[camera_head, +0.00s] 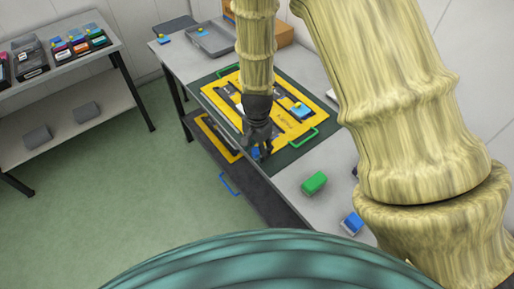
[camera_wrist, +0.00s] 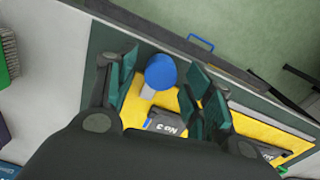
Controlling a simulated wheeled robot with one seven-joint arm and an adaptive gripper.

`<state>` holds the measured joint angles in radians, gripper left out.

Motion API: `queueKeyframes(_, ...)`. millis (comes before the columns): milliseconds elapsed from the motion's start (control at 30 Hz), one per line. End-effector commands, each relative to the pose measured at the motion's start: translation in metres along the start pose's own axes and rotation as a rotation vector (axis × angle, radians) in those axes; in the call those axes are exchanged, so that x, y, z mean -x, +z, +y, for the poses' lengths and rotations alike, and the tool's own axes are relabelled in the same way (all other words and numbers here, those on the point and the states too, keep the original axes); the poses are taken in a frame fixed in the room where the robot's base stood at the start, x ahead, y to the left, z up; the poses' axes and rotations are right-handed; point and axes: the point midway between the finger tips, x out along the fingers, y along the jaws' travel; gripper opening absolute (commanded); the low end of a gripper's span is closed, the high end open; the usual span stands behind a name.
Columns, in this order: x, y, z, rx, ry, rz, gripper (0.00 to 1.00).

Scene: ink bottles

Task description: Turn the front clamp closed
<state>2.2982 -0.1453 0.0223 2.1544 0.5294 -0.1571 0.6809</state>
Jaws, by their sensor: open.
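The front clamp shows as a round blue knob (camera_wrist: 160,72) on a short pale stem, at the front edge of the yellow plate (camera_wrist: 133,112). In the head view a bit of the blue knob (camera_head: 256,153) shows beside my fingertips; the rest is hidden behind them. My gripper (camera_head: 261,148) points down over the near front corner of the yellow plate (camera_head: 228,98). In the wrist view my gripper (camera_wrist: 160,88) is open, with the knob between its teal finger pads. I cannot tell whether a pad touches it. The clamp's angle is unclear.
A green-handled brush (camera_head: 314,183) and a blue-topped block (camera_head: 352,222) lie on the bench to the near right. Green handles (camera_head: 303,138) rise at the plate's ends. An open drawer (camera_head: 262,198) with a blue handle sticks out below. A grey tray (camera_head: 210,40) stands behind.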

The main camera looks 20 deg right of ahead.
Motion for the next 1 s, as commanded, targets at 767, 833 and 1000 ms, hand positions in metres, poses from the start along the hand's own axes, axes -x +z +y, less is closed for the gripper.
queueKeyframes(767,0.07,0.0,0.0,0.0,-0.002,0.002,0.51)
queueKeyframes(833,0.08,0.0,0.0,0.0,-0.002,0.001,0.51)
queueKeyframes(1000,0.101,0.0,0.0,0.001,-0.002,0.001,0.51)
